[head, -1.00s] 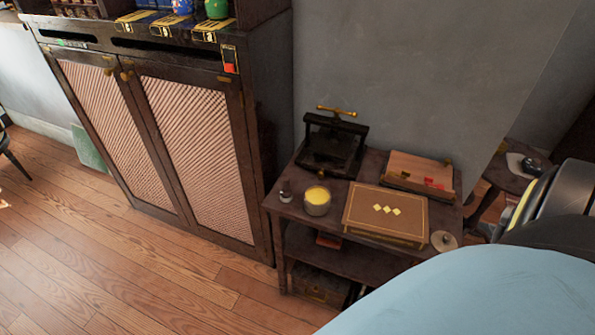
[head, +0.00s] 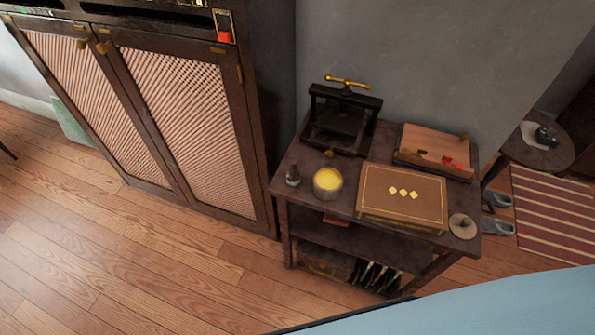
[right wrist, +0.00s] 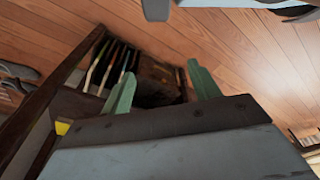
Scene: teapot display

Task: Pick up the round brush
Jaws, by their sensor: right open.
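A small pale disc with a knob on top (head: 463,226) lies at the right front corner of the dark side table (head: 340,205). It may be the round brush, but I cannot tell for sure. A small dark upright item (head: 293,175) stands at the table's left edge. My right gripper (right wrist: 163,70) shows in the right wrist view with its two green fingers apart and nothing between them. It points toward the table's lower shelf. The disc cannot be made out in that view. Neither gripper shows in the head view.
The table also holds a yellow-filled pot (head: 327,184), a brown box with gold diamonds (head: 402,197), a wooden case (head: 435,152) and a black press (head: 341,118). Slender items (head: 375,276) stand on the lower shelf. A cabinet (head: 200,120) is left; wood floor (head: 130,260) is open.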

